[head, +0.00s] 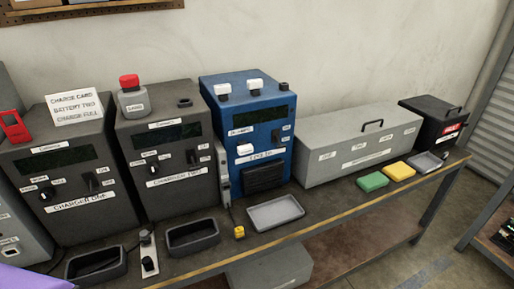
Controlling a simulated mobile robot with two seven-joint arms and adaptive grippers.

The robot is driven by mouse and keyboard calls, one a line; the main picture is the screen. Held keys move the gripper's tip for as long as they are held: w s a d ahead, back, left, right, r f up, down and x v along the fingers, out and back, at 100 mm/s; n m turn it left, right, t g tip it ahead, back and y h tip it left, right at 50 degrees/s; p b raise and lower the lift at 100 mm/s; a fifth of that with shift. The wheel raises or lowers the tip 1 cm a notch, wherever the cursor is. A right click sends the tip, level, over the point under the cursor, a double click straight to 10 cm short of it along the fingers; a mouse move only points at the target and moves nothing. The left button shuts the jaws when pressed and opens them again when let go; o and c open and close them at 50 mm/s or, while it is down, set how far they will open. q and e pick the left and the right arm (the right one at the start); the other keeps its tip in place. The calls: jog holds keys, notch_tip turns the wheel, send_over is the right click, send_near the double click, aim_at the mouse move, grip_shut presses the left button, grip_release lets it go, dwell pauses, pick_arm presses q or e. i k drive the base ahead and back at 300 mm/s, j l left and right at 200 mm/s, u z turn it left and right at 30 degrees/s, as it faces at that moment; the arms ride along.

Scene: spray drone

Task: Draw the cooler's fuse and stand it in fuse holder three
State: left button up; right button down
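A blue unit (247,125) with a vent grille stands mid-bench; its front label is too small to read surely, so I cannot confirm it is the cooler. Two white blocks, left (222,90) and right (254,86), and a small dark piece (283,86) sit along its top. Another white block (244,149) sits on its front, left of a dark switch. I cannot tell which is the fuse or which place is fuse holder three. Neither gripper is in view.
Charger one (57,183) and charger two (168,140) stand left. A red-capped grey container (131,98) tops charger two. A grey tray (276,213) and dark tray (193,236) lie in front. A long grey box (358,143), green block (372,181) and yellow block (399,171) are right.

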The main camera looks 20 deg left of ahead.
aim_at(245, 149)
jog(key=i+l+u, duration=0.1)
jog(key=l, duration=0.3)
jog(key=i+l+u, duration=0.1)
jog(key=l, duration=0.3)
jog(key=i+l, duration=0.15)
jog(key=l, duration=0.3)
jog(key=u, duration=0.05)
